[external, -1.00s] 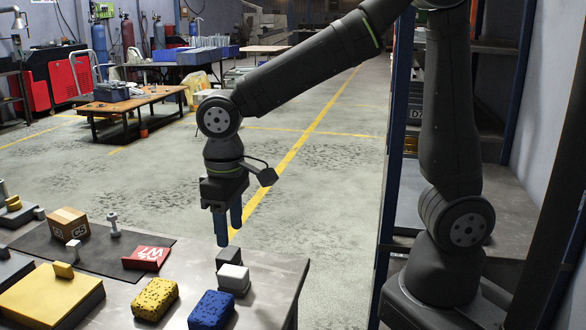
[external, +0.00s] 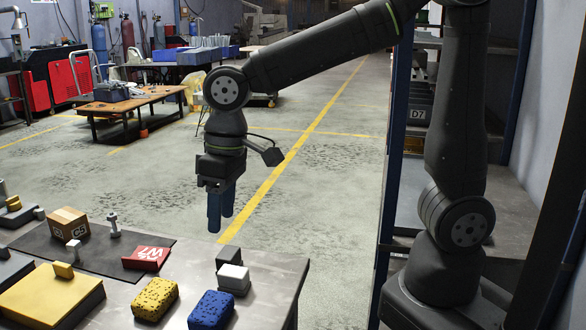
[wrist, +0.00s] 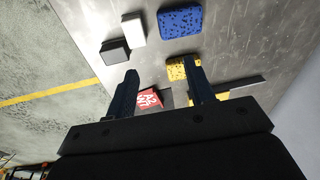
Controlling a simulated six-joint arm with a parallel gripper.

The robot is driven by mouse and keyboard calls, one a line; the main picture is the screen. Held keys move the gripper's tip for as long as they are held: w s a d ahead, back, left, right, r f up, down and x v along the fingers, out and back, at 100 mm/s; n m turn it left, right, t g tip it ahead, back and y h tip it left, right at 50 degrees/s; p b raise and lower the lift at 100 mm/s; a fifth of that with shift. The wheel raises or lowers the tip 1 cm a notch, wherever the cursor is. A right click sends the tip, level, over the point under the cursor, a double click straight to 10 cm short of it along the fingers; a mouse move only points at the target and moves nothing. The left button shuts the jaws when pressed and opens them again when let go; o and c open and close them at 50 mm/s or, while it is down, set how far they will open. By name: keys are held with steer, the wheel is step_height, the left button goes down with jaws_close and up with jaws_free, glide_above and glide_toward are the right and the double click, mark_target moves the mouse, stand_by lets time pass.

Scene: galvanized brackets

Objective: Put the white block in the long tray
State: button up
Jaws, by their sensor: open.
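The white block (external: 233,279) lies on the metal table near its right edge, beside a dark grey block (external: 229,257). In the wrist view the white block (wrist: 132,32) is ahead of my gripper (wrist: 160,72), beyond the fingertips. My gripper (external: 220,222) points down in the air above the table's right end, with its blue fingers apart and nothing between them. I cannot make out a long tray for certain; a dark flat mat (external: 110,257) lies on the table.
A blue speckled sponge (external: 211,309) and a yellow speckled sponge (external: 155,298) lie left of the white block. A red W7 block (external: 147,258), a C5 carton (external: 68,224), a bolt (external: 113,225) and a yellow lidded box (external: 50,300) stand further left.

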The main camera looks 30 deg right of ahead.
steer(key=s+a+r+n+t+y, duration=0.1)
steer(key=s+a+y, duration=0.1)
steer(key=s+y, duration=0.25)
steer(key=s+a+n+y, duration=0.1)
steer(key=s+a+y, duration=0.2)
steer(key=s+y, duration=0.15)
steer(key=w+d+m+t+h, duration=0.1)
steer(key=w+d+m+t, duration=0.3)
steer(key=d+t, duration=0.7)
steer(key=n+g, duration=0.1)
steer(key=g, duration=0.1)
glide_toward(246, 279)
steer(key=shift+w+a, duration=0.85)
steer(key=shift+w, duration=0.25)
steer(key=shift+f, duration=0.5)
steer(key=shift+x, duration=3.75)
steer(key=c, duration=0.8)
steer(key=shift+c, duration=0.2)
